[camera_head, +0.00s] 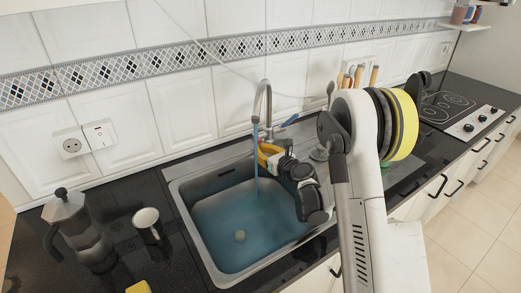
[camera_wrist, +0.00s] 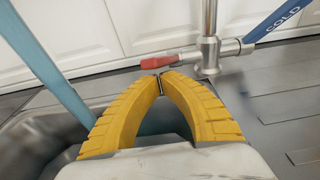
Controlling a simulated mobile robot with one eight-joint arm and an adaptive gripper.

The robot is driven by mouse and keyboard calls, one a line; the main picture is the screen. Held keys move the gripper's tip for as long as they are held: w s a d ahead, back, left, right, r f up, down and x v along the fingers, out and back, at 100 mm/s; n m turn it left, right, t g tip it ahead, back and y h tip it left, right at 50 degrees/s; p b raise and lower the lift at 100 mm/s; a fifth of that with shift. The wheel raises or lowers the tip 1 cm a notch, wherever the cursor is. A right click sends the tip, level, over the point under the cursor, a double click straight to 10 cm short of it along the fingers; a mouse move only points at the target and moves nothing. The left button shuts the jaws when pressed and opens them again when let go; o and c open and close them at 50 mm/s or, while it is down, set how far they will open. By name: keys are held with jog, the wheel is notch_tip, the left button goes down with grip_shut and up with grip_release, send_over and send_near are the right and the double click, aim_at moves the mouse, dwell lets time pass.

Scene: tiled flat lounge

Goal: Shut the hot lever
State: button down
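The hot lever is the red handle (camera_wrist: 168,59) on the left of the tap's chrome body (camera_wrist: 209,50) in the wrist view. It points left, roughly level. The blue lever marked COLD (camera_wrist: 278,18) angles up to the right; it also shows in the head view (camera_head: 290,119). My gripper (camera_wrist: 160,76) has its yellow fingertips together, just in front of and below the red lever; contact is unclear. Blue water (camera_head: 256,160) runs from the spout.
The sink (camera_head: 188,222) holds blue water. A moka pot (camera_head: 75,230) and a metal cup (camera_head: 148,223) stand on the dark counter to the left. Utensils with wooden handles (camera_head: 359,75) stand behind my arm. A hob (camera_head: 447,105) is at the right.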

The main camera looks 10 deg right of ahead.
jog(key=shift+r+g+p, duration=0.25)
jog(key=shift+g+p, duration=0.3)
jog(key=shift+g, duration=0.05)
jog(key=shift+w+r+g+h+p, duration=0.1)
jog(key=shift+r+g+h+p, duration=0.3)
jog(key=shift+g+p, duration=0.35)
